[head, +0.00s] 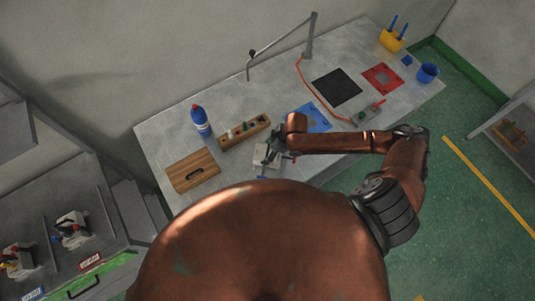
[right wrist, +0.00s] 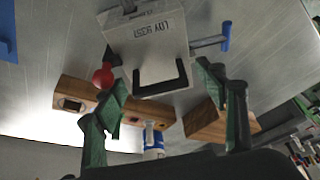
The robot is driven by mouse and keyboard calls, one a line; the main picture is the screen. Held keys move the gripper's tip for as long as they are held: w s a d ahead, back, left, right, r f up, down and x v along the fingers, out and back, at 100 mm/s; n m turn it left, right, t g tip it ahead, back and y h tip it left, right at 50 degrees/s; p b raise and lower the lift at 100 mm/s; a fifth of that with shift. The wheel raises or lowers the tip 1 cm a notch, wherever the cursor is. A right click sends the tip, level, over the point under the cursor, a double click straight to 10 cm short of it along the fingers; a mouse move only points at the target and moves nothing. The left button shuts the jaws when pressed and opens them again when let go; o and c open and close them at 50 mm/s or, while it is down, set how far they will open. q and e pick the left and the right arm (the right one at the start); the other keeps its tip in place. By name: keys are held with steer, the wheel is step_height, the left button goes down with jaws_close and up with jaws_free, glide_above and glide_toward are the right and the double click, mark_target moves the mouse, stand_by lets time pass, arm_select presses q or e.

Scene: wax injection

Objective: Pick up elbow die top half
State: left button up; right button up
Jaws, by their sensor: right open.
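A light grey die block (head: 263,156) sits on the grey table in the head view, partly hidden by my right gripper. In the right wrist view the die's top half (right wrist: 150,42) shows an upside-down printed label, a black U-shaped handle, a red ball knob (right wrist: 103,77) on one side and a blue-ended clamp lever (right wrist: 226,36) on the other. My right gripper (head: 276,147) is close to the die. In the right wrist view its green fingers (right wrist: 162,82) are apart on either side of the black handle, with nothing held. My left gripper is not in view.
Blue (head: 317,112), black (head: 336,88) and red (head: 372,78) mats lie to the right. A lamp arm (head: 310,38) rises behind.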

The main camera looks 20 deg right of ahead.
jaws_close()
steer(key=shift+w+r, duration=0.1)
steer(key=shift+r, duration=0.05)
stand_by(0.9)
